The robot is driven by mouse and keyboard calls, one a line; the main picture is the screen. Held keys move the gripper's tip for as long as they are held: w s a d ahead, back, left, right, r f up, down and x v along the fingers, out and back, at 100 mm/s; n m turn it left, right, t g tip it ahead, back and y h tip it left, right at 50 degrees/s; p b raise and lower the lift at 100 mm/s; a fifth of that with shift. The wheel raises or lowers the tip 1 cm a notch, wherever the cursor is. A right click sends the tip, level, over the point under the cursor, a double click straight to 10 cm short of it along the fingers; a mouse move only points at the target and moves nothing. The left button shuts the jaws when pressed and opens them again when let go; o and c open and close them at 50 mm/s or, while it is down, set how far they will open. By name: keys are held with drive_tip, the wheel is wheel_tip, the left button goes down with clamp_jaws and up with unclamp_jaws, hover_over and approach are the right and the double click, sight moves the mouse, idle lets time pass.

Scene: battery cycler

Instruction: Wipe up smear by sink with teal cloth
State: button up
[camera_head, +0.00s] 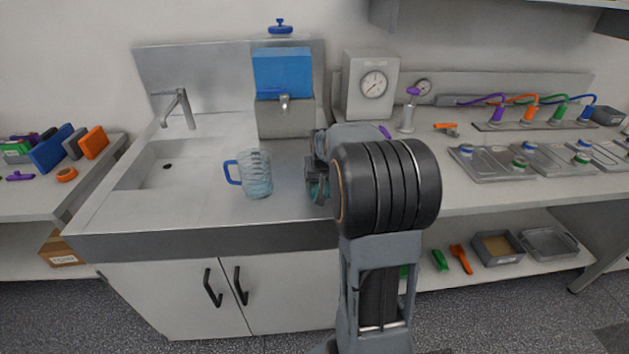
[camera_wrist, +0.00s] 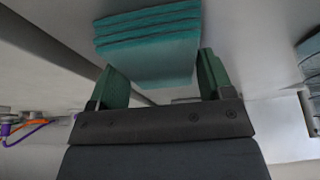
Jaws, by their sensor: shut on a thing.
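My gripper (camera_wrist: 160,70) is shut on the folded teal cloth (camera_wrist: 150,38), which sits between the green fingers in the wrist view. In the head view my arm hides most of the gripper, and only a bit of teal (camera_head: 318,188) shows at its left side. It is over the right part of the sink counter (camera_head: 215,213). I cannot tell whether the cloth touches the counter. The sink basin (camera_head: 150,175) is at the left, under a grey tap (camera_head: 182,108). No smear can be made out; my arm covers part of the counter.
A clear jug with a blue handle (camera_head: 256,175) stands on the counter, left of my gripper. A blue-topped dispenser (camera_head: 284,90) stands behind. A gauge box (camera_head: 370,85) and several metal trays are on the right bench. The counter's front left is clear.

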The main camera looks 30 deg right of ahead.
sight(291, 190)
drive_tip(key=shift+s+d, duration=0.3)
drive_tip(key=shift+d, duration=0.3)
drive_tip(key=shift+s+d, duration=0.3)
drive_tip(key=shift+d, duration=0.3)
drive_tip(key=shift+s+d, duration=0.3)
drive_tip(key=shift+d, duration=0.3)
drive_tip(key=shift+s+a+f+b, duration=0.15)
drive_tip(key=shift+s+a+b, duration=0.15)
drive_tip(key=shift+s, duration=0.1)
drive_tip(key=shift+a, duration=0.35)
drive_tip(key=shift+w+a+r, duration=0.1)
drive_tip(key=shift+w+a, duration=0.35)
drive_tip(key=shift+a, duration=0.4)
drive_tip(key=shift+w+a+r, duration=0.1)
drive_tip(key=shift+w+a, duration=0.35)
drive_tip(key=shift+a, duration=0.45)
drive_tip(key=shift+w+a, duration=0.45)
drive_tip(key=shift+a, duration=0.4)
